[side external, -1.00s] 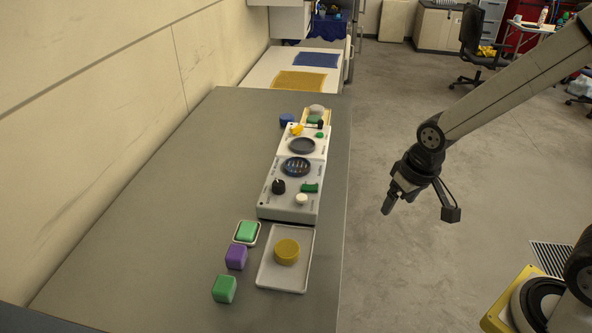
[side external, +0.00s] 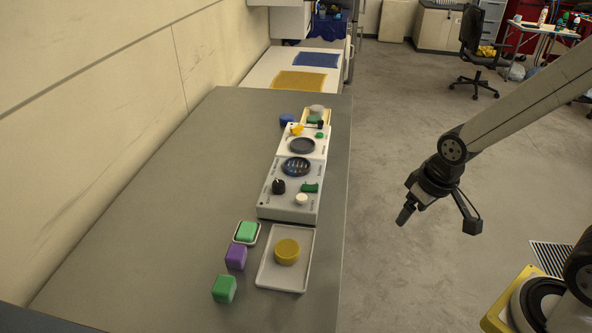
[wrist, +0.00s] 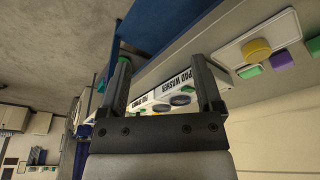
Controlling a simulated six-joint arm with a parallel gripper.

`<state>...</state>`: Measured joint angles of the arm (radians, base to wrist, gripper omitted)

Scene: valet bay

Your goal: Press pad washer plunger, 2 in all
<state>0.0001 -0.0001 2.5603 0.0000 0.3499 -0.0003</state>
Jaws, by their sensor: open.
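The grey unit (side external: 290,210) stands on the counter behind a pale tray; its front in the wrist view carries a PAD WASHER label (wrist: 200,75). On its top are a dark round bowl (side external: 296,167), a black knob (side external: 278,187), a green switch (side external: 310,188) and a white round knob (side external: 301,199). I cannot tell for certain which of these is the plunger. My gripper (side external: 405,215) is open and empty, off to the right of the counter edge, apart from the unit. In the wrist view my open fingers (wrist: 160,66) partly hide the units.
A white unit (side external: 316,147) stands just behind the grey one. The pale tray (side external: 267,277) holds a yellow disc (side external: 287,252). Green (side external: 224,289) and purple (side external: 236,257) blocks lie left of it. The counter's left part (side external: 150,210) is clear, beside a wall.

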